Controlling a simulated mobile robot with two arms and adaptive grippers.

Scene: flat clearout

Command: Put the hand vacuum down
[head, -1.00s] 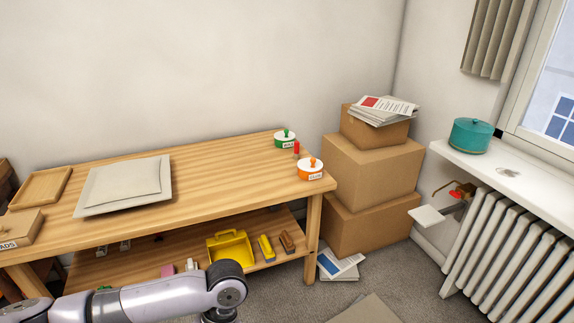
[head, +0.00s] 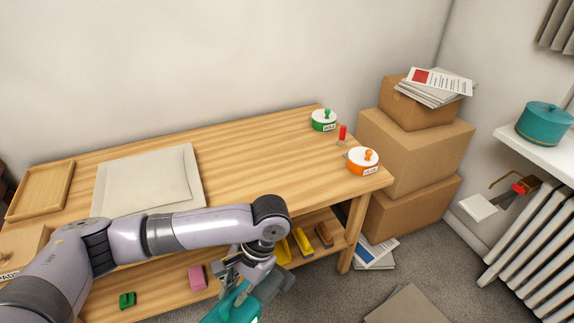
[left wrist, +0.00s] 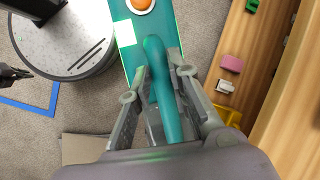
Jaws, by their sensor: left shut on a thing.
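The teal hand vacuum (head: 232,306) hangs in my left gripper (head: 243,281), in front of the workbench and below the height of its top. The left wrist view shows the two fingers closed around the teal handle of the vacuum (left wrist: 168,100). The vacuum's body, with an orange button and a pale label, extends past the fingertips. Its lower end is cut off in the head view. The workbench (head: 240,150) has free wood on its top. A dark part at the left edge of the left wrist view may be my right gripper (left wrist: 14,73); its jaws are unclear.
On the bench top are a wooden tray (head: 40,190), grey flat sheets (head: 150,180), a green-lidded pot (head: 324,121), an orange-lidded pot (head: 363,162) and a red item (head: 343,132). The lower shelf holds several small things, including a pink block (head: 197,277). Cardboard boxes (head: 415,150) stand right.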

